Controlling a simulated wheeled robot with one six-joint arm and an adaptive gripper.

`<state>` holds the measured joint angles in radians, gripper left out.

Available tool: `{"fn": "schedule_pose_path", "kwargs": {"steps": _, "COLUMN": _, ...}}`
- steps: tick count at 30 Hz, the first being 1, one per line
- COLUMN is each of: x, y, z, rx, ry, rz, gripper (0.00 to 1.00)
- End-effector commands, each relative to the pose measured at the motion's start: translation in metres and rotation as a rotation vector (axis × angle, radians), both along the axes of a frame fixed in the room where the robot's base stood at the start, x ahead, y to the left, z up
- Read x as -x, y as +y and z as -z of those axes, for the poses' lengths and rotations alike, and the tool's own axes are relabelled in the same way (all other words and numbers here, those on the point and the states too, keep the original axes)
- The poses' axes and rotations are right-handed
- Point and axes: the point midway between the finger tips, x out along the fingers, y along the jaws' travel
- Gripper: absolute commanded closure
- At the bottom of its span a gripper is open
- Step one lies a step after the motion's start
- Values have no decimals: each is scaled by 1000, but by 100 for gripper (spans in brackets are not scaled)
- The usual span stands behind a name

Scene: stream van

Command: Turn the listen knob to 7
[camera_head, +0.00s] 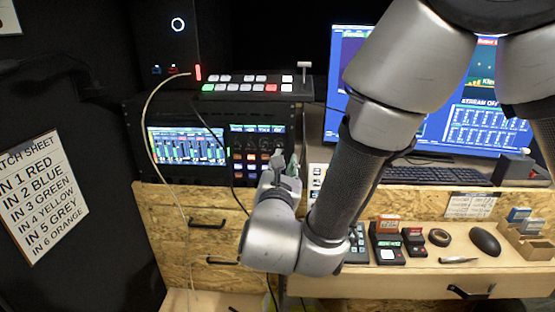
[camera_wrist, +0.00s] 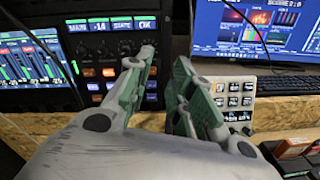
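A rack panel (camera_head: 257,150) with a small display, dark knobs and lit buttons stands at the back of the bench. The wrist view shows it at upper left, with a row of dark knobs (camera_wrist: 103,48) under the display. I cannot read any knob label, so I cannot tell which is the listen knob or its setting. My gripper (camera_head: 286,163) is in front of the panel's right edge. In the wrist view my gripper (camera_wrist: 163,59) has its fingers apart with nothing seen between them. The left fingertip overlaps the panel's right side and hides part of it; contact is unclear.
A mixer screen (camera_head: 187,146) is left of the panel, with a switcher (camera_head: 258,87) on top. A pale cable (camera_head: 151,120) hangs in front of the rack. A monitor (camera_head: 480,110) and keyboard (camera_head: 435,175) are at right. Small devices (camera_head: 387,248) lie on the lower shelf.

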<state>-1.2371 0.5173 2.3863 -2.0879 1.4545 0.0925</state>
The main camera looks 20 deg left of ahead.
Motion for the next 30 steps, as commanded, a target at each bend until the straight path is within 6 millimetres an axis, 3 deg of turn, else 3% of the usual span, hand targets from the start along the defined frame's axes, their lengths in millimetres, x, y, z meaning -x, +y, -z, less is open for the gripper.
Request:
{"fn": "schedule_pose_path", "kwargs": {"steps": 6, "x": -4, "y": 14, "z": -2, "rx": 463, "ry": -100, "rz": -33, "gripper": 77}}
{"fn": "schedule_pose_path", "kwargs": {"steps": 10, "x": -5, "y": 16, "z": -2, "rx": 610, "ry": -131, "rz": -38, "gripper": 77}}
{"fn": "schedule_pose_path", "kwargs": {"steps": 14, "x": -16, "y": 18, "z": -1, "rx": 644, "ry": -137, "rz": -36, "gripper": 77}}
{"fn": "schedule_pose_path", "kwargs": {"steps": 24, "x": -69, "y": 31, "z": -1, "rx": 641, "ry": -136, "rz": -36, "gripper": 77}}
{"fn": "schedule_pose_path", "kwargs": {"steps": 30, "x": -79, "y": 34, "z": -1, "rx": 640, "ry": -136, "rz": -38, "gripper": 77}}
